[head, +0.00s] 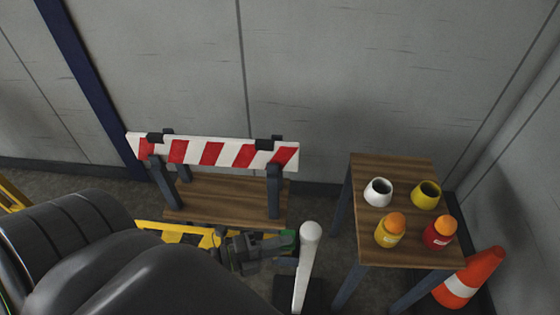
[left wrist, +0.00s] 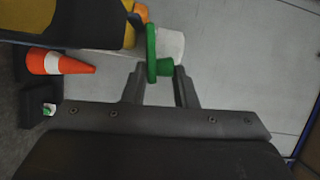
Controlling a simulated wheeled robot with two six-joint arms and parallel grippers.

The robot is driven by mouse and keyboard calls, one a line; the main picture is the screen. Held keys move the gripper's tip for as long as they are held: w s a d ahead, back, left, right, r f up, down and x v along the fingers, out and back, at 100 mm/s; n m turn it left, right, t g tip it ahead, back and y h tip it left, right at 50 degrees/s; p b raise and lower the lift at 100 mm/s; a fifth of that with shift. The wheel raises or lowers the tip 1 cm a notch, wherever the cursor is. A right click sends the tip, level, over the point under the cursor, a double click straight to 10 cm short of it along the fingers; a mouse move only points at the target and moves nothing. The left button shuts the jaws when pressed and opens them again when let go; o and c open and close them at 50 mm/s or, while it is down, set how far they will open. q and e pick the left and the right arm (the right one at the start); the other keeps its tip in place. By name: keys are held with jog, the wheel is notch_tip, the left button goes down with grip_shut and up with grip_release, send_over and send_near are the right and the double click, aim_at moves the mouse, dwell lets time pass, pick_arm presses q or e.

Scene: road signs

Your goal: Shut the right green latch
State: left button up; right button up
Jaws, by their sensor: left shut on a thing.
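The green latch (head: 289,236) is at the right end of the low yellow barrier (head: 173,233), beside a white post. Only a small part of it shows in the head view. My arm hides much of the barrier's left and middle. My right gripper is not in view.
A white post (head: 307,262) stands close right of the gripper. A red-and-white striped board (head: 222,154) on a wooden bench (head: 227,192) is behind. A wooden table (head: 400,170) with pots and bottles and an orange cone (head: 470,278) are to the right.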

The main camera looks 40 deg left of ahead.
pick_arm(q)
jog(key=shift+r, duration=0.1)
dwell(0.3)
jog(key=o, duration=0.8)
jog(key=b+v, duration=0.3)
jog(key=v, duration=1.4)
jog(key=shift+s+a, duration=0.15)
jog(key=shift+s, duration=0.1)
